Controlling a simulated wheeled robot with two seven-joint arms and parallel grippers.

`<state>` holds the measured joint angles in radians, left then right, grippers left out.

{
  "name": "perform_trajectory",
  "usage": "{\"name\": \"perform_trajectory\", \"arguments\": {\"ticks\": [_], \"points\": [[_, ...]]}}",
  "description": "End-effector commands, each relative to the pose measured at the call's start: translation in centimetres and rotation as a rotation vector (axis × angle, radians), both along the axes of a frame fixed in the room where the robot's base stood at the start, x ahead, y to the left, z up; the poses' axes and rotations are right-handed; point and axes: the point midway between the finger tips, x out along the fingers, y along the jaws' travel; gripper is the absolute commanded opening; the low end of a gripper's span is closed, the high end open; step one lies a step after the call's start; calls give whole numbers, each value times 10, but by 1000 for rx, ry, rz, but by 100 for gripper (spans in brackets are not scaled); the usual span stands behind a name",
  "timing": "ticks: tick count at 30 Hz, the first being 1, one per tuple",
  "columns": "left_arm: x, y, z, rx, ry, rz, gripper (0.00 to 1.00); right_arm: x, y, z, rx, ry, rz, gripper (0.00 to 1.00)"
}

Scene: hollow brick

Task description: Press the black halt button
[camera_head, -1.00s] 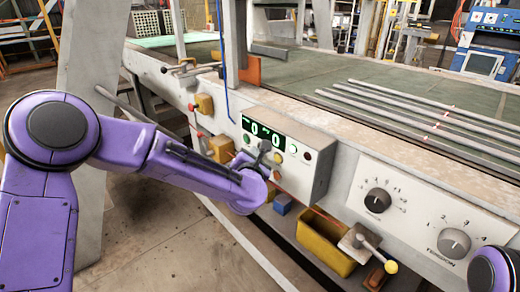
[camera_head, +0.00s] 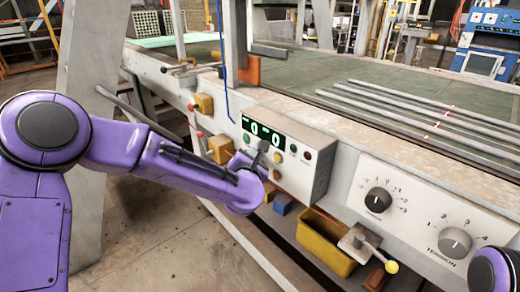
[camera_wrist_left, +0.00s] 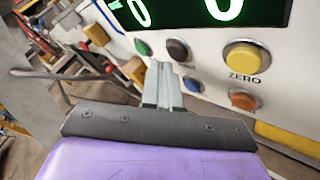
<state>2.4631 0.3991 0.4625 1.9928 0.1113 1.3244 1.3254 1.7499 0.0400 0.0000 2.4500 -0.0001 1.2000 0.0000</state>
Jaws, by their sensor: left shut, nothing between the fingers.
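The black button (camera_wrist_left: 178,50) is a round dark button on the pale control box (camera_head: 318,180), below its green-lit display (camera_head: 263,130). My left gripper (camera_wrist_left: 161,68) is shut and empty, its narrow tips pointing at the panel just below and left of the black button in the left wrist view. I cannot tell whether the tips touch the panel. In the head view my left gripper (camera_head: 262,148) is at the box front and covers part of the button area. My right gripper is not in view.
Close around the black button are a green button (camera_wrist_left: 143,46), a blue button (camera_wrist_left: 193,86), a yellow button marked ZERO (camera_wrist_left: 246,57) and an orange button (camera_wrist_left: 243,100). Dials (camera_head: 377,200) sit to the right.

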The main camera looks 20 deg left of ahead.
Motion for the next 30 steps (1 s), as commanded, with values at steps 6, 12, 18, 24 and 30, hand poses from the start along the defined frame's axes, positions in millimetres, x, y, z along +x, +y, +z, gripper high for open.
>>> {"name": "perform_trajectory", "arguments": {"ticks": [6, 12, 18, 24, 30], "points": [[-3, 2, 0, 0, 0, 0, 0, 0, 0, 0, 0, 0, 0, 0], [-7, 5, 0, 0, -1, 1, 0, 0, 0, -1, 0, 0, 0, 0], [-25, 14, 0, 0, 0, 0, 0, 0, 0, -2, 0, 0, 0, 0], [-41, 24, 0, 0, 1, -1, 0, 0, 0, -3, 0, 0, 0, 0], [-47, 27, 0, 1, 0, 0, 0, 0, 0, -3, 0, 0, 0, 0]]}}
